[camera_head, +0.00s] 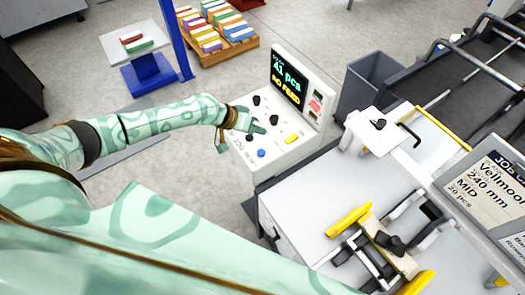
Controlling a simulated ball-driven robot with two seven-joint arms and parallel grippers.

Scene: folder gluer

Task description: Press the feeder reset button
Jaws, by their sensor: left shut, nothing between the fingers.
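A white control console (280,157) stands in the middle of the head view. Its sloped panel carries a blue button (261,153), a yellow switch or button (292,138) and several black knobs. Small lettering lies beside the blue button, too small to read surely. The console's screen (287,77) reads "41 pcs" and "NO FEED". My left gripper (259,127) is shut and empty, over the panel just above the blue button in the picture. I cannot tell whether it touches the panel. My right gripper is not in view.
A grey bin (368,80) stands right of the console. The gluer's worktable (310,213) with yellow-tipped guides fills the lower right, beside a job sign (485,185). Pallets of coloured stacks (215,28), a blue post (174,40) and a small stand (137,43) are behind.

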